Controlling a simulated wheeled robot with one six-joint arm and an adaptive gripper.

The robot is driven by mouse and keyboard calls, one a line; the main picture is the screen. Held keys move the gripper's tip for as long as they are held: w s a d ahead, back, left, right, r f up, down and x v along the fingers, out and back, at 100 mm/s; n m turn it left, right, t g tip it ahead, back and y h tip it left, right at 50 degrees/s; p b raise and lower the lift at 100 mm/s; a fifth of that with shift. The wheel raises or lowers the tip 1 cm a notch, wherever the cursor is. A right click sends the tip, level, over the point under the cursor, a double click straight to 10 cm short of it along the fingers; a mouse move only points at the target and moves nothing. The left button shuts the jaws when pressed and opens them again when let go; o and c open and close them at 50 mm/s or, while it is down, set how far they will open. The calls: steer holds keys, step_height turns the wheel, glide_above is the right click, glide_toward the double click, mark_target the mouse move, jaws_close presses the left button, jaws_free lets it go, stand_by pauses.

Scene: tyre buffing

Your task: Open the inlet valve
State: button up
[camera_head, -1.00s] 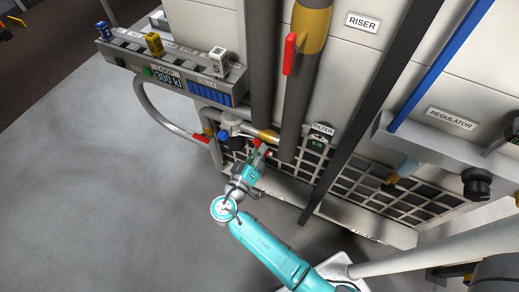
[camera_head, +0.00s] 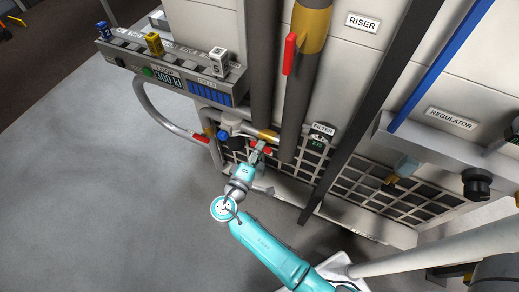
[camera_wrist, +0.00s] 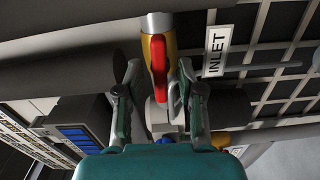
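The inlet valve has a red lever (camera_wrist: 158,62) on a yellow body (camera_wrist: 156,25), with an INLET label (camera_wrist: 215,50) to its right in the wrist view. The lever lies roughly in line with the yellow body. My gripper (camera_wrist: 157,72) is open, with one finger on each side of the lever; gaps show on both sides. In the head view my gripper (camera_head: 259,150) is at the low pipework, and red parts (camera_head: 267,150) show beside its fingers. The fingers partly hide the valve there.
Another red lever (camera_head: 289,54) is on the large vertical pipe above. A FILTER gauge (camera_head: 317,143) is to the right, in front of a grating (camera_head: 352,182). A console (camera_head: 180,75) with blocks stands upper left. Open floor (camera_head: 110,190) lies to the left.

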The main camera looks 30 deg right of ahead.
steer(key=v, duration=0.6)
stand_by(0.4)
steer(key=v, duration=1.2)
